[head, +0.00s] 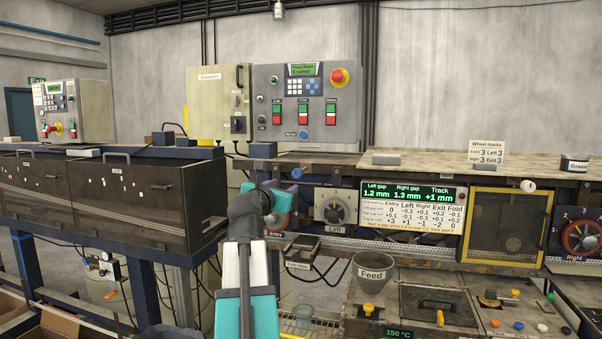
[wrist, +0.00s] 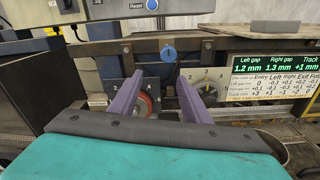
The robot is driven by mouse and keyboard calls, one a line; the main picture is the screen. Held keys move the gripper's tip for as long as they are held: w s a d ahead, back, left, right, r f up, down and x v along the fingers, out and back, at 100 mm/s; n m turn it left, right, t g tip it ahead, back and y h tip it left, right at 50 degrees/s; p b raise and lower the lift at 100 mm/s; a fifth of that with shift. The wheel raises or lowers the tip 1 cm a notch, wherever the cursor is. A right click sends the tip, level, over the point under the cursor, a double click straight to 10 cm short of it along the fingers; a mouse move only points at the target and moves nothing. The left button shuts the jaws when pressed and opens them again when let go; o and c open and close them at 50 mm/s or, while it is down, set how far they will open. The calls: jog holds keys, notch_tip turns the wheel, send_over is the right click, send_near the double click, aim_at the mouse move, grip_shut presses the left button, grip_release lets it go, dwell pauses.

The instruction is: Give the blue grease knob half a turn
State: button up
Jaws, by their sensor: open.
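The blue grease knob (wrist: 168,53) sits on the machine's front rail in the wrist view, with a pale mark on its face. In the head view, a blue knob (head: 297,173) shows just beyond my gripper (head: 284,187). In the wrist view, my gripper (wrist: 160,82) is open, with two purple fingers apart and nothing between them. The knob appears above and beyond the gap between the fingertips, apart from them. No label on the knob can be read.
A display (head: 413,207) stands to the right. The control panel (head: 350,105) with a blue reset button (head: 303,134) stands above. A Feed cup (head: 372,274) is below right.

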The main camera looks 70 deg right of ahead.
aim_at(301, 171)
jog(key=shift+s+r, duration=0.85)
jog(key=shift+r, duration=0.25)
jog(key=shift+w+d+p, duration=0.2)
jog(key=shift+d+p, duration=0.6)
jog(key=shift+d, duration=2.65)
jog(key=shift+w+d+p, duration=0.2)
jog(key=shift+d+p, duration=0.55)
jog(key=shift+d, duration=2.65)
jog(key=c, duration=1)
jog(key=shift+c, duration=0.2)
